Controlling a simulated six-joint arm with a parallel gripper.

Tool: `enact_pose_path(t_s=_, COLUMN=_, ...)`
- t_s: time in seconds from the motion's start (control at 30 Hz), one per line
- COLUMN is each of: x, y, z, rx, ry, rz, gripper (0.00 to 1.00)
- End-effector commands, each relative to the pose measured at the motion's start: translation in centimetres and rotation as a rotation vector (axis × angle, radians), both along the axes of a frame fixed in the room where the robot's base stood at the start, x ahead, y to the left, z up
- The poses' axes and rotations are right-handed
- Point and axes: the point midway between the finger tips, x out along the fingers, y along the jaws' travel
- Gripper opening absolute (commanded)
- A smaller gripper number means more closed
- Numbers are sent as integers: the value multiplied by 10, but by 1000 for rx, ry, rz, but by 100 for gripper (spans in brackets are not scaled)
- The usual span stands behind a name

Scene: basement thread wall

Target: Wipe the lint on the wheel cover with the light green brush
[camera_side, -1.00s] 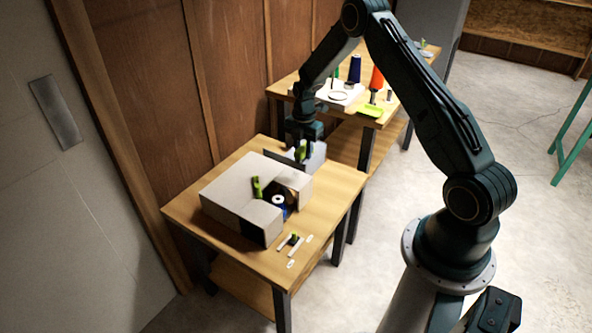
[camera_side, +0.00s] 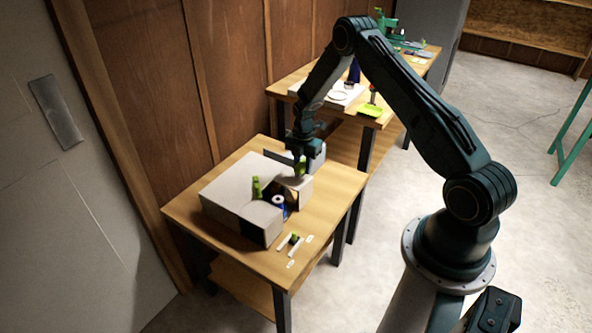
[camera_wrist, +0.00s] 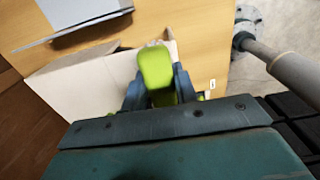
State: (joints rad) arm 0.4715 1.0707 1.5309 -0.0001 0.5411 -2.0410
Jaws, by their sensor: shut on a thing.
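My gripper (camera_side: 300,168) is shut on the light green brush (camera_wrist: 156,66). In the wrist view its green end sticks up between the two fingers. In the side view the gripper and brush are at the back right corner of a pale grey box-like body (camera_side: 232,186) on the near table. Whether the brush touches that body, I cannot tell. The pale body also shows in the wrist view (camera_wrist: 75,92). I cannot make out which part is the wheel cover, and the lint is too small to see.
A green piece (camera_side: 257,187) stands at the pale body. A blue spool with a white top (camera_side: 278,202) sits in its opening. Small white strips (camera_side: 283,243) lie at the near table's front. A yellow-green tray (camera_side: 370,110) is on the far table. Bare wood (camera_side: 335,190) is at right.

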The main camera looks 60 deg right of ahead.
Motion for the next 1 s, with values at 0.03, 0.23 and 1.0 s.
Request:
enact_pose_path(t_s=0.03, x=0, y=0, z=-5, rx=0, ry=1, rz=0, gripper=4)
enact_pose_path(t_s=0.23, x=9, y=0, z=-20, rx=-1, ry=-3, rz=1, gripper=0)
enact_pose_path(t_s=1.0, x=21, y=0, z=-22, rx=1, ry=2, rz=0, gripper=0)
